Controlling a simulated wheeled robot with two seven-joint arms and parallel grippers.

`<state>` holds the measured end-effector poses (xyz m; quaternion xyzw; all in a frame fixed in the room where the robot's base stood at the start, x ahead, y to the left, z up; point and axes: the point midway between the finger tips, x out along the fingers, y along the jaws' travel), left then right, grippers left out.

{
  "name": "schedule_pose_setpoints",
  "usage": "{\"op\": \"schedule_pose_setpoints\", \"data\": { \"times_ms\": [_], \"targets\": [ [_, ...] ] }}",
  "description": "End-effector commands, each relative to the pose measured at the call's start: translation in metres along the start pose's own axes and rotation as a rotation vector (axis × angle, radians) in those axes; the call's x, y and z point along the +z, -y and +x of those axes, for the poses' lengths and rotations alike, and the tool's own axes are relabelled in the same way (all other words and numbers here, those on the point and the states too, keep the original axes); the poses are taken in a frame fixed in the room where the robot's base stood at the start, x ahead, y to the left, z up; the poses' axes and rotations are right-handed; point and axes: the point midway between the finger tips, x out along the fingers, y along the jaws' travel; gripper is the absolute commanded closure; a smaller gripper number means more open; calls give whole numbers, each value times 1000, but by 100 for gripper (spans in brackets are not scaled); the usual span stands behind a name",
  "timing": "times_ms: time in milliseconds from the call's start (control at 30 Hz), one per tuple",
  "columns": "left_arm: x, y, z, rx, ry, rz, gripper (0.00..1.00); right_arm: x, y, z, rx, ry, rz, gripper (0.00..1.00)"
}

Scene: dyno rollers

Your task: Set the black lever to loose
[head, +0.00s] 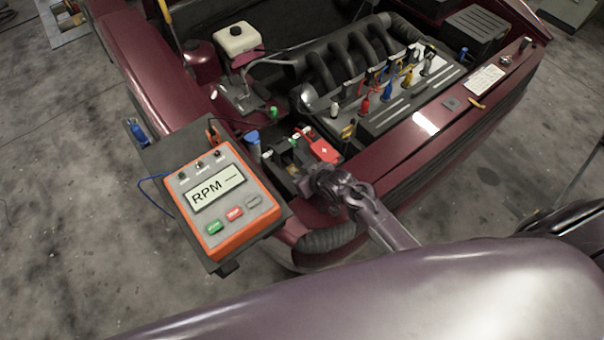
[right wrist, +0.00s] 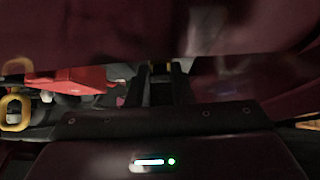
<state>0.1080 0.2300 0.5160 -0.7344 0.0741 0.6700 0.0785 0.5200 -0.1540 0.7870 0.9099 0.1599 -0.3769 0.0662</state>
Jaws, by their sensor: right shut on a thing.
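My right gripper (head: 318,186) reaches in from the lower right over the near edge of the engine bay, at the dark battery area (head: 284,158). It also shows in the right wrist view (right wrist: 163,90), where its fingers are shut on a small dark part, apparently the black lever. The fingers and deep shadow hide most of that part, so its setting cannot be read. A red cover with a white mark (head: 324,150) is just beyond the gripper; it shows at the left in the right wrist view (right wrist: 72,80). My left gripper is not in view.
An orange RPM meter (head: 222,200) stands left of the gripper on a dark tray. A yellow loop handle (head: 348,131) is close beyond the gripper. The engine (head: 345,60) with coloured plugs fills the bay behind. The maroon car edge (head: 425,145) runs along the right.

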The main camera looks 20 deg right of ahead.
Motion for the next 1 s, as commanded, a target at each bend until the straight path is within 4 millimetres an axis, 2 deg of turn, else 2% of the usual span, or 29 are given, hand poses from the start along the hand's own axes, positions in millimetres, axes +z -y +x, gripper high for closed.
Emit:
{"op": "schedule_pose_setpoints", "data": {
  "times_ms": [233, 433, 700, 1000],
  "targets": [
    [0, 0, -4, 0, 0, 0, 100, -2, 0, -1, -1, 17, 0, 100],
    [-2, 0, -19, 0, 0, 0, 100, -8, 0, -3, -1, 94, 0, 100],
    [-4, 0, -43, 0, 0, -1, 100, -18, 0, -2, -1, 302, -1, 100],
    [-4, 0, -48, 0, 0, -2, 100, -24, 0, 6, -1, 549, -2, 100]
  ]
}}
